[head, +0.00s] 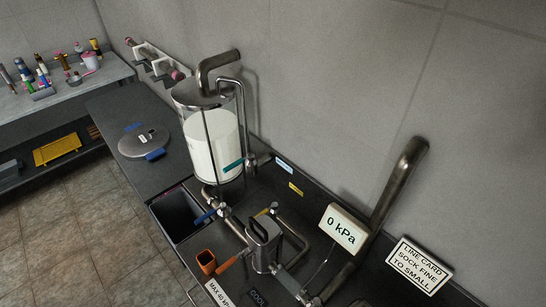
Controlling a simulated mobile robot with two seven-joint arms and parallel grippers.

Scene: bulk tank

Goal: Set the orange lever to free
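The orange lever (228,265) is in the lower middle of the head view. It is a short handle slanting from lower left to upper right, at the left side of a grey metal housing (264,243) with a top handle. Its lower end is close to an orange square cup (206,262); I cannot tell if they touch. A label saying free is not readable here. Neither of my grippers is in view.
A clear tank of white liquid (212,140) stands behind, with a teal lever (232,166). A blue lever (206,216) and a yellow lever (264,211) sit on nearby pipes. A gauge sign (343,229) reads 0 kPa. A dark basin (176,215) lies left.

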